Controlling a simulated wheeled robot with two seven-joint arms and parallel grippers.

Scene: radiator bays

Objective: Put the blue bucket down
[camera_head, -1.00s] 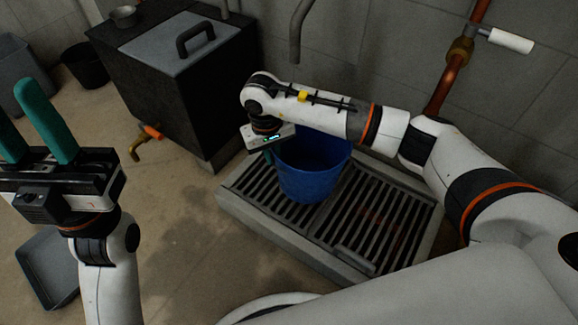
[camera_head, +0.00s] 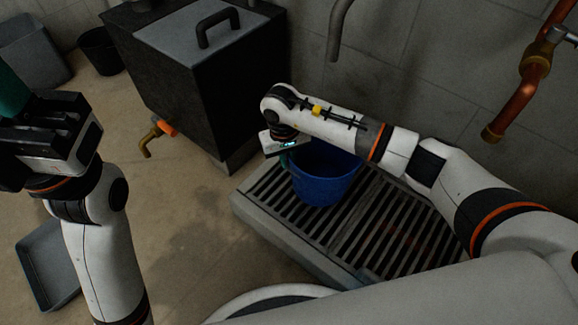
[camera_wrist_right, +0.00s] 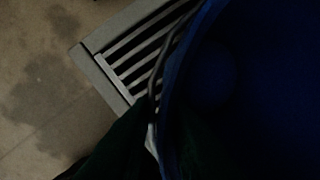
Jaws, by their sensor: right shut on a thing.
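The blue bucket (camera_head: 326,183) is upright over the slatted drain grate (camera_head: 262,217). I cannot tell whether its base touches the slats. My right gripper (camera_head: 286,160) is shut on the bucket's left rim. In the right wrist view the bucket (camera_wrist_right: 245,75) fills the right side, with dark green fingers (camera_wrist_right: 155,145) on either side of its wall. A thin dark handle runs along the rim there. My left gripper (camera_head: 12,100) is at the left edge of the head view, mostly cut off, with one teal finger partly showing and no bucket near it.
A black box with a grey lid (camera_head: 195,45) and a brass tap (camera_head: 152,138) stands behind left of the grate. A grey tray (camera_head: 48,265) lies on the floor at left. Copper pipe (camera_head: 515,100) and a grey spout (camera_head: 337,30) hang near the wall.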

